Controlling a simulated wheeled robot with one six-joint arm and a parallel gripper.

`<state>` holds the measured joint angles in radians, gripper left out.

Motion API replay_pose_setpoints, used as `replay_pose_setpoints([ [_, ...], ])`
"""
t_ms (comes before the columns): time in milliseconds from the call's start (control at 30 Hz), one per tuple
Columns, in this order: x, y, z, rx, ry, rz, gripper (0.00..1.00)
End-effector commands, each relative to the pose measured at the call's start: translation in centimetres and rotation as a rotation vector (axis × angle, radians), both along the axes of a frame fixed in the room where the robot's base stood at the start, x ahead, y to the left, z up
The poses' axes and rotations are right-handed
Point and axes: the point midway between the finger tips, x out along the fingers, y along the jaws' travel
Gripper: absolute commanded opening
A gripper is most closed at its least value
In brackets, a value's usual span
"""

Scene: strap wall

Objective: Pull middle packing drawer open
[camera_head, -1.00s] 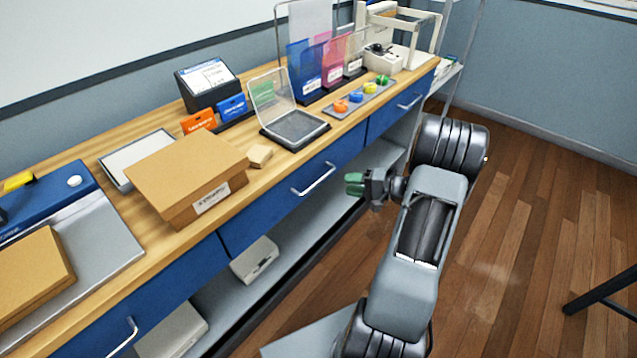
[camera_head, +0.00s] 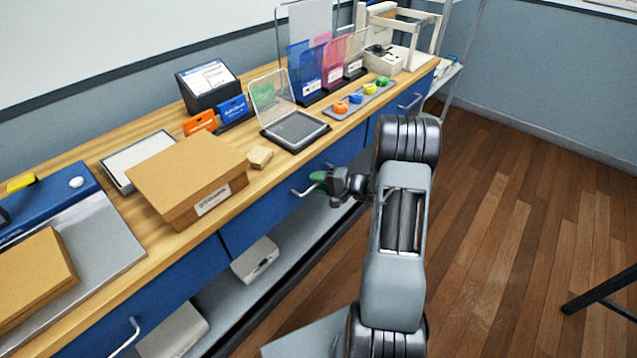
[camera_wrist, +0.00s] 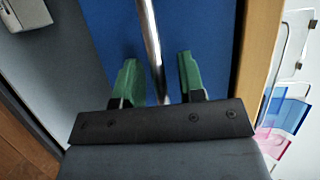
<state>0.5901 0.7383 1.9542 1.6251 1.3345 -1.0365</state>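The middle drawer (camera_head: 270,208) has a blue front under the wooden worktop, and it looks shut. Its silver bar handle (camera_head: 301,191) is partly hidden by my gripper (camera_head: 320,180) in the head view. In the wrist view the handle (camera_wrist: 150,40) runs between the two green fingers of my gripper (camera_wrist: 158,80). The fingers are apart, with a gap on each side of the bar. The blue drawer front (camera_wrist: 195,30) lies just beyond the fingertips.
A cardboard box (camera_head: 190,175) and a small wooden block (camera_head: 260,157) stand on the worktop above. A black-framed clear-lidded case (camera_head: 295,132) is near the edge. A grey lower shelf (camera_head: 290,243) holds pale boxes.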

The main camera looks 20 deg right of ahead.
Motion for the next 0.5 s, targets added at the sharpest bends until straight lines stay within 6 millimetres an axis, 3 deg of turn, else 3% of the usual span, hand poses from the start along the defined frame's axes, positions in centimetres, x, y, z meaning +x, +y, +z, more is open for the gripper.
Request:
replay_pose_setpoints([
  [100, -0.02, -0.02, -0.01, 0.000, 0.000, 0.000, 0.35],
  [500, -0.03, -0.03, 0.00, 0.001, 0.001, 0.000, 0.00],
])
